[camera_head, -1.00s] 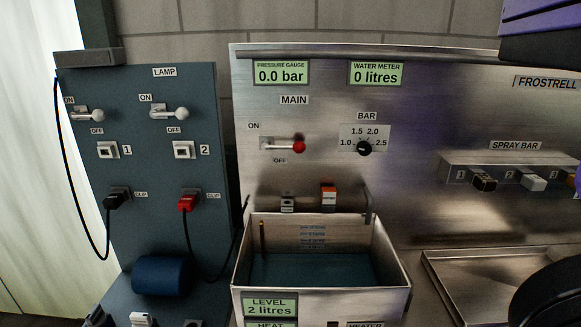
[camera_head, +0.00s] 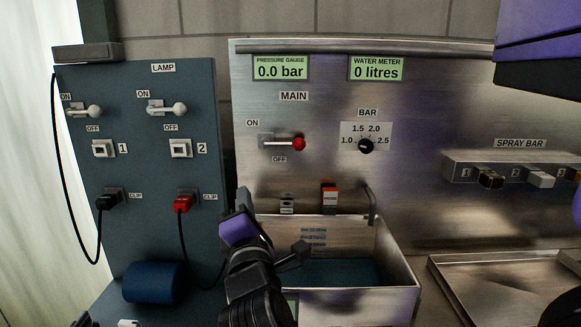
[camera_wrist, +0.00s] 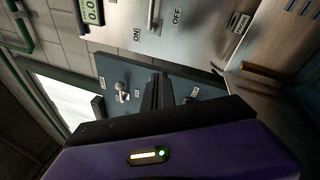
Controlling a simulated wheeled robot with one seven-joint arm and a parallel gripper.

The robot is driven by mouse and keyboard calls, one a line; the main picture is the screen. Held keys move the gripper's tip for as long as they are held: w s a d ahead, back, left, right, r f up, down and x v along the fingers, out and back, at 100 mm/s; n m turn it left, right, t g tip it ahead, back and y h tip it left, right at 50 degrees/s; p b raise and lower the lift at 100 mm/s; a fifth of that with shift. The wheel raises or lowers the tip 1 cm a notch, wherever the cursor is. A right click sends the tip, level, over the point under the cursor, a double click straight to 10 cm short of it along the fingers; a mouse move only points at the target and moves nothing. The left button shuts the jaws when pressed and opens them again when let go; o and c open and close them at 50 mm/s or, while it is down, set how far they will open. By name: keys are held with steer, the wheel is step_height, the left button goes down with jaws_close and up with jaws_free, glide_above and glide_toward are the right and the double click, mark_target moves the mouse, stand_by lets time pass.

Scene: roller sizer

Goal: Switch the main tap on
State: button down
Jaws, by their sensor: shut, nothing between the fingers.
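The main tap (camera_head: 281,143) is a lever with a red knob on the steel panel, under the MAIN label. Its lever lies about level, knob to the right, between the ON label above left and the OFF label below. In the wrist view the tap lever (camera_wrist: 152,14) shows at the top edge, beside the ON and OFF labels. My gripper (camera_head: 243,195) is shut and empty, in front of the left side of the steel basin, below and left of the tap and apart from it. In the wrist view its fingers (camera_wrist: 158,92) point up toward the panels.
The steel basin (camera_head: 400,262) juts out below the tap. The blue lamp panel (camera_head: 140,225) with switches and clips stands left. The pressure gauge (camera_head: 280,68) reads 0.0 bar and the water meter (camera_head: 377,69) 0 litres. A steel tray (camera_head: 450,275) lies right.

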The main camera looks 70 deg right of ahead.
mark_target(284, 144)
steer(key=s+d+n+g+h, duration=0.1)
steer(key=s+d+n+g, duration=0.1)
steer(key=s+d+g, duration=0.2)
steer(key=shift+s+f+n+g, duration=0.15)
steer(key=shift+s+n+g, duration=0.25)
steer(key=shift+g, duration=0.5)
steer(key=shift+d, duration=0.1)
steer(key=w+d+r+p, duration=0.1)
steer(key=d+r, duration=0.3)
steer(key=d, duration=0.6)
steer(key=shift+w+d+r+p, duration=0.15)
steer(key=shift+d+r+p, duration=0.15)
steer(key=shift+p, duration=0.25)
steer(key=shift+f, duration=0.1)
steer(key=shift+r+p, duration=0.2)
steer(key=shift+p, duration=0.15)
